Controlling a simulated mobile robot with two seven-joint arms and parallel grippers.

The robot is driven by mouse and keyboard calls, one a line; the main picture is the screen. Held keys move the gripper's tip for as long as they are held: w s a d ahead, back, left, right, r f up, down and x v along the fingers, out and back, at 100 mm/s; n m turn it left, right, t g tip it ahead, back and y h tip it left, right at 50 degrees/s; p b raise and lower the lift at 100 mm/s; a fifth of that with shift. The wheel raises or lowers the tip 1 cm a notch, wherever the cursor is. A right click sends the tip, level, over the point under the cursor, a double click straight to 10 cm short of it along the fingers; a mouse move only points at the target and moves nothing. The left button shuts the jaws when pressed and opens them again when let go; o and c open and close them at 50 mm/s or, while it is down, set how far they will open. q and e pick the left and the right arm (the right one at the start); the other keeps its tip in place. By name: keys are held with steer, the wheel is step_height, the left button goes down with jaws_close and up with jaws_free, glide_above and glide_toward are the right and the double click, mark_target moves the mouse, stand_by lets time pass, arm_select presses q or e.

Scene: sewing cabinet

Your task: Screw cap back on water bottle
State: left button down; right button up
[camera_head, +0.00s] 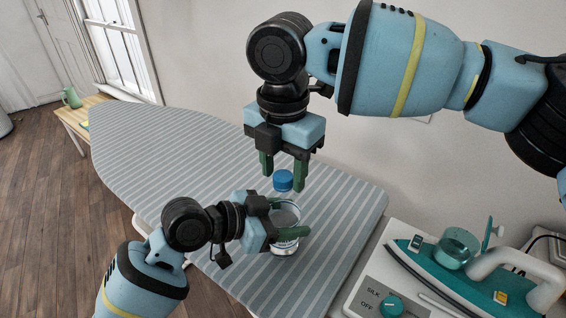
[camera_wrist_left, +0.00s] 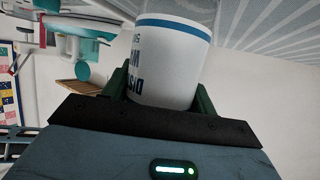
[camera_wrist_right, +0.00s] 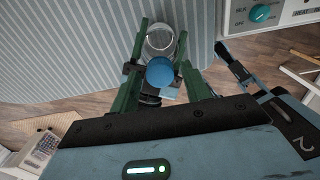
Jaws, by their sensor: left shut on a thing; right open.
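The water bottle (camera_head: 284,216) stands upright over the striped ironing board, clear with a white label that fills much of the left wrist view (camera_wrist_left: 172,62). My left gripper (camera_head: 290,218) is shut around the bottle's body from the left. The blue cap (camera_head: 283,180) is at the top of the bottle; whether it is threaded on cannot be told. My right gripper (camera_head: 284,178) points down above the bottle, open, its green fingers near the cap. In the right wrist view the cap (camera_wrist_right: 160,72) lies between the open fingers, apart from both.
The ironing board (camera_head: 190,150) has wide free room left of the bottle. A teal and white iron (camera_head: 440,270) stands at the right on a base with a dial. A green pitcher (camera_head: 71,97) sits on a wooden bench (camera_head: 72,118) at the far left.

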steer(key=c, duration=1)
steer(key=m, duration=0.4)
steer(key=shift+m, duration=0.3)
steer(key=m, duration=1.2)
steer(key=shift+f, duration=0.1)
steer(key=m, duration=0.4)
steer(key=shift+m, duration=0.4)
steer(key=m, duration=0.3)
steer(key=o, duration=1.1)
steer(key=shift+o, duration=0.2)
